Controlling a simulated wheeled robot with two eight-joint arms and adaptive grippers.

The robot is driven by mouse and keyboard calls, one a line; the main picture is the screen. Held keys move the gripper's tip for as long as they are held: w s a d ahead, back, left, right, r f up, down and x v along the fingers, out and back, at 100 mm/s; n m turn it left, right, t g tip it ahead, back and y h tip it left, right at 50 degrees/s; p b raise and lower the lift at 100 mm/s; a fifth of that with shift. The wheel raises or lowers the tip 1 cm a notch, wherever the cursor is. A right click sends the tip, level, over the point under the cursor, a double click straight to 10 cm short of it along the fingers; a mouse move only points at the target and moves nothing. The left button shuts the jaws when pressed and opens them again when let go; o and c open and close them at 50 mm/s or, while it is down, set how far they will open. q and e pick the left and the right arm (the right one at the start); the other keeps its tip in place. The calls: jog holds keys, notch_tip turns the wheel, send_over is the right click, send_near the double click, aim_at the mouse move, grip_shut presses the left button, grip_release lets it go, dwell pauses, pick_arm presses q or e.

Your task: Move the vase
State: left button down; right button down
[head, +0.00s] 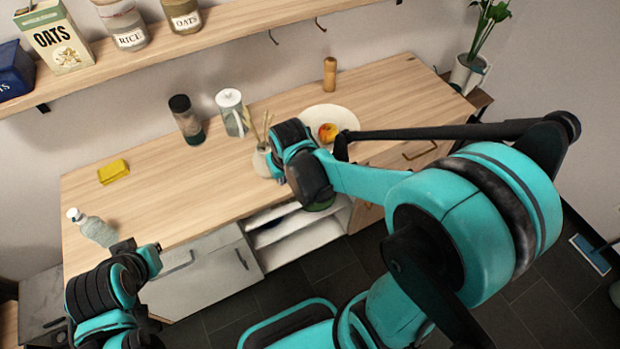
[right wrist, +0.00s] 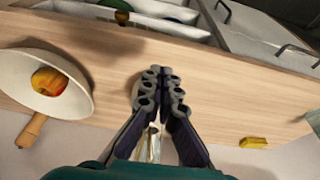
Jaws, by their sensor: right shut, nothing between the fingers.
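A pale vase with green leaves (head: 468,75) stands at the far right, past the counter's end. A small round pale vase with thin sticks (head: 262,160) stands on the counter, partly covered by my right wrist. My right gripper (right wrist: 165,82) is shut and empty above the counter in the right wrist view; its fingers hide what lies directly behind them. In the head view its fingers are hidden by the wrist. My left arm is at the lower left; its gripper (head: 136,252) shows partly beside the counter's front edge, and its jaws are unclear.
The wooden counter (head: 150,190) holds a plate (head: 345,114) with a fruit (head: 328,132), a pepper mill (head: 330,75), a dark shaker (head: 186,120), a white pitcher (head: 231,112), a yellow sponge (head: 113,171) and a bottle (head: 92,227). A shelf (head: 215,42) with jars hangs above. The counter's left middle is clear.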

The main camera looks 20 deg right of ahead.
aim_at(275, 182)
jog(key=b+x, duration=0.4)
jog(key=x, duration=0.6)
jog(key=shift+w+f, duration=0.1)
jog(key=shift+f, duration=0.1)
jog(key=shift+w+a+r+b, duration=0.1)
jog(key=shift+w+b, duration=0.35)
jog(key=shift+w, duration=0.8)
jog(key=shift+w+r, duration=0.1)
jog(key=shift+w, duration=0.6)
jog(key=shift+w, duration=0.1)
jog(key=shift+w, duration=1.1)
jog(key=shift+s, duration=0.1)
